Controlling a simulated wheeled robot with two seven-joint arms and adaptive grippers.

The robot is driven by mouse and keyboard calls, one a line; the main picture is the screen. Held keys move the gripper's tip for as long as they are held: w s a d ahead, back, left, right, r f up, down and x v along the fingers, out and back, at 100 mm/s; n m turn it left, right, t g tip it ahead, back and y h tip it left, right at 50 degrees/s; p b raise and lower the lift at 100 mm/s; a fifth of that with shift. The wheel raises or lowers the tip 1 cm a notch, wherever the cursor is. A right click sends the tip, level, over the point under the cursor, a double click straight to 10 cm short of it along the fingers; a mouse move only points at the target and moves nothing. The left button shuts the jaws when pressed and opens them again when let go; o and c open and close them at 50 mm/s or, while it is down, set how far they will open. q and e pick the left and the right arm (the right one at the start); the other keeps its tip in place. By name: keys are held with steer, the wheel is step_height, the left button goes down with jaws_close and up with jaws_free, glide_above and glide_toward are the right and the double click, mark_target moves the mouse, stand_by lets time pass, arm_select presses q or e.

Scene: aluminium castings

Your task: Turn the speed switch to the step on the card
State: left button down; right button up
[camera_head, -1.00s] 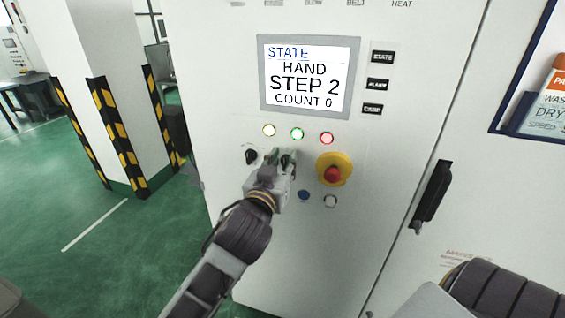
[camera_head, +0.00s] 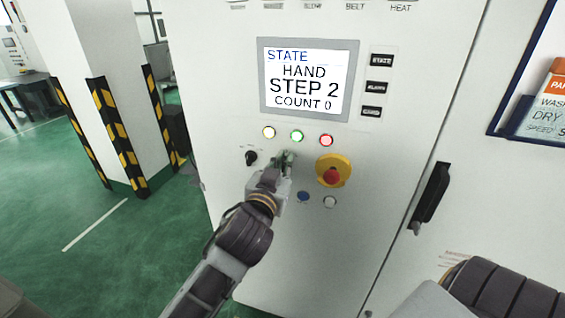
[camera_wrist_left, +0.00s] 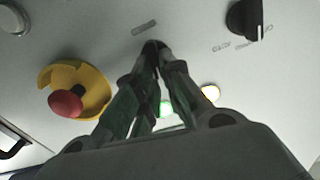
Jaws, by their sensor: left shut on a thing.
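My left gripper (camera_head: 286,160) is at the panel, its fingers closed together at the switch right of the black selector knob (camera_head: 251,158). The fingers cover most of this switch; in the left wrist view a dark bit of the speed switch (camera_wrist_left: 153,46) shows between the fingertips (camera_wrist_left: 158,52). Its pointing direction is hidden. The screen (camera_head: 306,80) reads STATE, HAND, STEP 2, COUNT 0. The card (camera_head: 552,108) at the right edge has an orange top and lines WASH, DRY and SPEED; its speed value is cut off. My right gripper is out of view.
A red emergency button on a yellow base (camera_head: 333,171) sits close right of my left gripper. Blue (camera_head: 304,196) and white (camera_head: 330,201) buttons lie below. Yellow, green and red lamps are above. A black door handle (camera_head: 430,195) is farther right.

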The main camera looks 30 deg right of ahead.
arm_select(q)
steer(key=shift+s+d+f+m+p, duration=0.1)
steer(key=shift+m+p, duration=0.55)
steer(key=shift+m, duration=0.6)
steer(key=shift+s+d+f+m+p, duration=0.15)
steer(key=shift+m+p, duration=0.5)
steer(key=shift+m, duration=0.65)
steer(key=shift+s+d+m+p, duration=0.1)
steer(key=shift+m+p, duration=0.55)
steer(key=shift+m, duration=0.6)
steer(key=c, duration=1.5)
jaws_free()
steer(key=shift+c, duration=0.2)
steer(key=v, duration=1.2)
